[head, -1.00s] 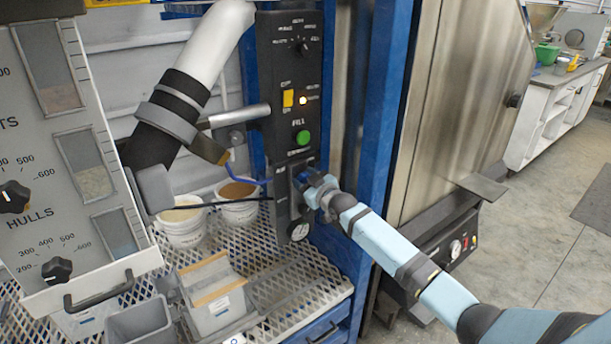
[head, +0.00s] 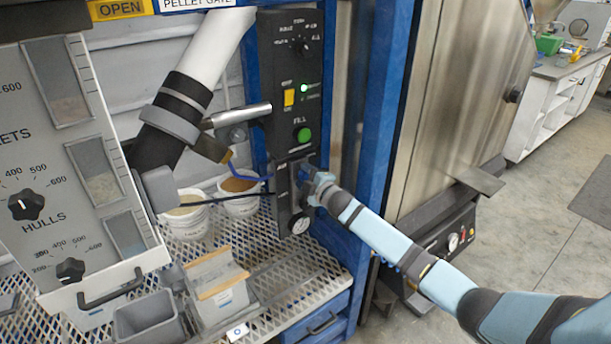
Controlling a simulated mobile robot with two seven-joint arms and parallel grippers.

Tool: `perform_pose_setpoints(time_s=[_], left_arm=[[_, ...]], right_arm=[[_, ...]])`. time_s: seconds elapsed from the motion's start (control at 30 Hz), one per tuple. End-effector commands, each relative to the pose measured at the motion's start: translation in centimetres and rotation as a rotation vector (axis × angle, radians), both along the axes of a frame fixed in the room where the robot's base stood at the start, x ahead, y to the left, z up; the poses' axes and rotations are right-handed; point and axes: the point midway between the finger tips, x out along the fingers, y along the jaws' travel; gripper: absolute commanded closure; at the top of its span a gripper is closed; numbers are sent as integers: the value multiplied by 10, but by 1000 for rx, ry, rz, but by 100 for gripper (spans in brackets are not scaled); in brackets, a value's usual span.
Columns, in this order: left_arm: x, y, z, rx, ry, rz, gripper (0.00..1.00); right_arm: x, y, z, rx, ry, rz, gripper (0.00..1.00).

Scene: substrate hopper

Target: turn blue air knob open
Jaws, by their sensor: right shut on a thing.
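The dark control panel (head: 290,75) stands upright on the blue frame, with the air section at its lower end. My right gripper (head: 307,189) reaches in from the lower right and is shut at this air section, above the round gauge (head: 300,223). The blue air knob is hidden behind the gripper's fingers, so its angle cannot be read. My left gripper is not in view.
A blue post (head: 372,130) stands close to the right of the panel. A white hopper front with black knobs fills the left. Open floor lies at right.

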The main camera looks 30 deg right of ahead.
Motion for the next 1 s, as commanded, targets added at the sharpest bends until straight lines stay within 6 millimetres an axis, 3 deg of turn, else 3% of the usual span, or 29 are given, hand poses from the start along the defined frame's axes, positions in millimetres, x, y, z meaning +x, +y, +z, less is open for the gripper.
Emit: perform_pose_setpoints(time_s=[0.3, 0.87, 0.9, 1.0], left_arm=[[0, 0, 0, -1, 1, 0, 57], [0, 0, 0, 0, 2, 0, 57], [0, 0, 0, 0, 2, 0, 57], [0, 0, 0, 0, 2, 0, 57]], right_arm=[[0, 0, -2, -130, -16, 0, 76], [0, 0, -2, -160, -20, 0, 76], [0, 0, -2, -160, -20, 0, 47], [0, 0, -2, -159, -20, 0, 26]])
